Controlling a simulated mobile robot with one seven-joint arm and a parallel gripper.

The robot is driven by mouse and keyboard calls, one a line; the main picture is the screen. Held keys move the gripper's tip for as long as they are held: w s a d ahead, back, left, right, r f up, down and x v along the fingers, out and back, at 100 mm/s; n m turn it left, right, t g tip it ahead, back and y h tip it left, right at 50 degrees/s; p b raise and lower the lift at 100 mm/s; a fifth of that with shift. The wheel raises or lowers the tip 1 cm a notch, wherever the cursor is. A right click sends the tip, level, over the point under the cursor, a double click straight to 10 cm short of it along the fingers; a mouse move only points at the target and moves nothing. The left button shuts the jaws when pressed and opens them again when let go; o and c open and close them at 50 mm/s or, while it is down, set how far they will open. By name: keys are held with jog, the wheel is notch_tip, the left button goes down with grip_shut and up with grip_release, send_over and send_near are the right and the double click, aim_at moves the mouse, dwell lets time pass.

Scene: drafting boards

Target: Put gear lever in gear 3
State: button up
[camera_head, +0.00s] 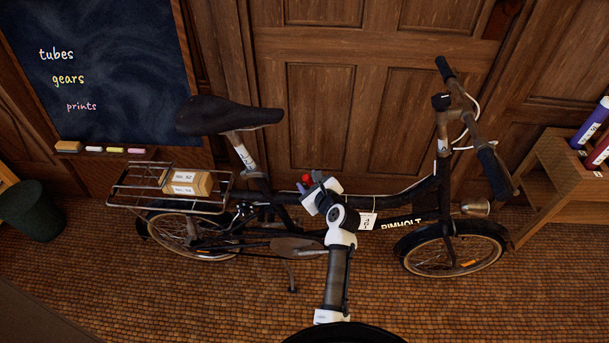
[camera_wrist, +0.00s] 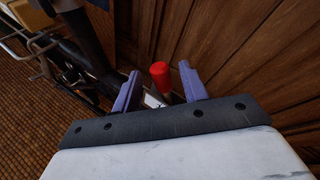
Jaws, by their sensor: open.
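The gear lever shows as a red knob (camera_wrist: 160,74) between the two purple fingers of my gripper (camera_wrist: 157,88) in the wrist view. The fingers are apart, one on each side of the knob, and I see no contact. The lever's lower part and its gear marks are mostly hidden behind my gripper. In the head view the red knob (camera_head: 306,178) shows just left of my gripper (camera_head: 317,178), above the frame of the bicycle (camera_head: 403,223). I cannot read which gear the lever is in.
The bicycle stands before a wooden panelled wall (camera_head: 403,110). Its saddle (camera_head: 228,115) and rear rack (camera_head: 136,178) with small boxes are left, its handlebar (camera_head: 488,160) right. A chalkboard (camera_head: 110,85) hangs left. A wooden shelf (camera_head: 550,195) with tubes stands right. The front floor is clear.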

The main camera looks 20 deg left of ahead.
jog(key=shift+x, duration=2.15)
grip_shut()
